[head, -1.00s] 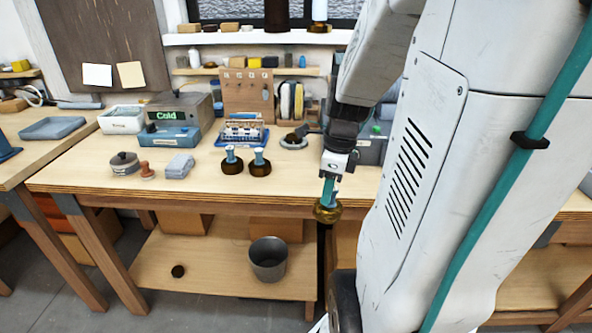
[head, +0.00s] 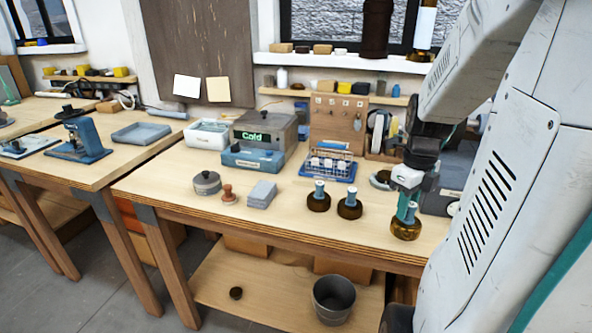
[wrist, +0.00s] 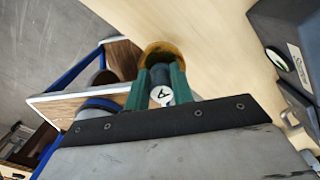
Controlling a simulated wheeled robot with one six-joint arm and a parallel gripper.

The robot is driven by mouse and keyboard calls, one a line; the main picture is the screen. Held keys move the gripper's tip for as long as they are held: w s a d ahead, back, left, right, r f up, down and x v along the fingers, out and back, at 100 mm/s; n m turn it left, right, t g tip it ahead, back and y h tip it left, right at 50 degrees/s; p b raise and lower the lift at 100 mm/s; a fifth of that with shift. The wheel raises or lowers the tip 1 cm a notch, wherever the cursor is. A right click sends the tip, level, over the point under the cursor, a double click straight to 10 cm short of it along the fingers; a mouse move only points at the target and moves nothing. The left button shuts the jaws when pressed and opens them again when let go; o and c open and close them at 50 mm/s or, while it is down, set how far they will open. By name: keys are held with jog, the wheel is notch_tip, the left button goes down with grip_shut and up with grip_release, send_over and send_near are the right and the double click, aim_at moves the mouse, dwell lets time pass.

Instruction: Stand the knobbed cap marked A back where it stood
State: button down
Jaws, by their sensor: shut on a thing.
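The knobbed cap marked A has an amber-brown round base (head: 405,229) and a blue-teal knob with a white top. My gripper (head: 409,207) is shut on its knob and holds it upright near the front edge of the bench, at the right in the head view. Whether its base touches the bench top I cannot tell. In the wrist view, the white top with the letter A (wrist: 161,95) sits between my green fingers, with the amber rim beyond. Two similar dark-brown caps with blue knobs, the left one (head: 318,199) and the right one (head: 349,207), stand to its left; their marks are unreadable.
The wooden bench (head: 290,222) has free room along its front. Behind stand a grey box reading "Cold" (head: 262,138), a blue wire rack (head: 328,165) and a pegboard (head: 338,118).

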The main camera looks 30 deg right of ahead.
jog(key=shift+w+d+f, duration=0.75)
jog(key=shift+w+d, duration=0.25)
jog(key=shift+w, duration=0.35)
jog(key=shift+w+d+f, duration=0.7)
jog(key=shift+w+d, duration=0.25)
jog(key=shift+w, duration=0.4)
jog(key=shift+w+d+f, duration=0.75)
jog(key=shift+w+d, duration=0.25)
jog(key=shift+w, duration=0.35)
jog(key=shift+f, duration=0.15)
jog(key=c, duration=1.2)
grip_release()
